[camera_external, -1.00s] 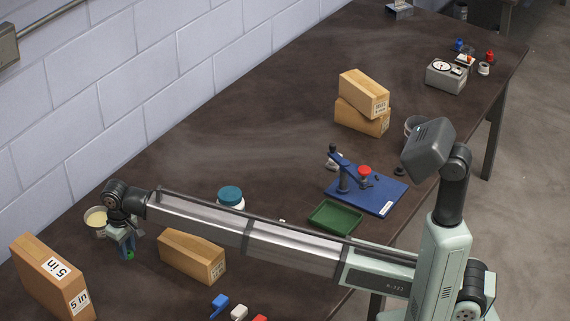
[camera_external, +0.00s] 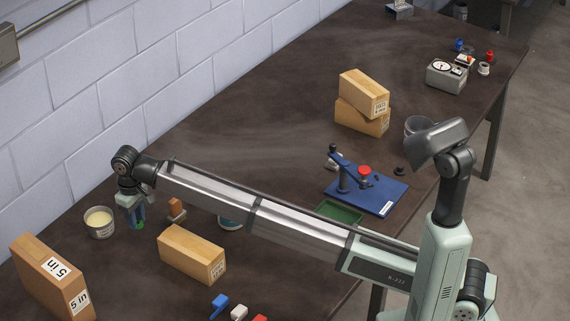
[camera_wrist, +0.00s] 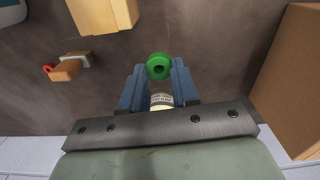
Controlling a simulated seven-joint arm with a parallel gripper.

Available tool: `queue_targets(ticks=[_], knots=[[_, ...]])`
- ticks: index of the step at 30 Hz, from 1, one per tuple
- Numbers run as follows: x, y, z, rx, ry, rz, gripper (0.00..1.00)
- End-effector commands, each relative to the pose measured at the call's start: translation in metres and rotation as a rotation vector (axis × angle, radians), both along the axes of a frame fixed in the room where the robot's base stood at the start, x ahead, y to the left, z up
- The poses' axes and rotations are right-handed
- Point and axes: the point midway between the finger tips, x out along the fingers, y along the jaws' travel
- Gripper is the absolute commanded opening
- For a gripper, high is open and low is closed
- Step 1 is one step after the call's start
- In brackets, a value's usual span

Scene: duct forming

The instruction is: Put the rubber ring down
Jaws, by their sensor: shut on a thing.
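The green rubber ring (camera_wrist: 158,56) shows in the wrist view at the tips of my gripper's blue fingers, with its dark hole facing the camera. My gripper (camera_wrist: 158,70) is shut on it. In the external view my gripper (camera_external: 137,221) hangs above the left part of the table, between the cream-filled tub and the cardboard box. The ring (camera_external: 141,225) is a small green patch at its fingertips there. How high the ring is above the table is hard to tell.
A tub with cream contents (camera_external: 100,229) stands left of my gripper. A cardboard box (camera_external: 192,255) lies to its right, and a taller box (camera_external: 45,272) stands front left. A small orange-brown block-like item (camera_external: 177,208) is close on the right. Dark bare table lies between.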

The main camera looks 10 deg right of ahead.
Motion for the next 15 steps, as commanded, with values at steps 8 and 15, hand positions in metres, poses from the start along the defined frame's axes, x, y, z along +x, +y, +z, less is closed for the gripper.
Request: queue_targets(ticks=[8,15], knots=[[0.071,-0.086,0.000,0.001,-0.001,-0.024,0.02],[0.129,-0.174,0.000,0.000,0.000,-0.044,0.02]])
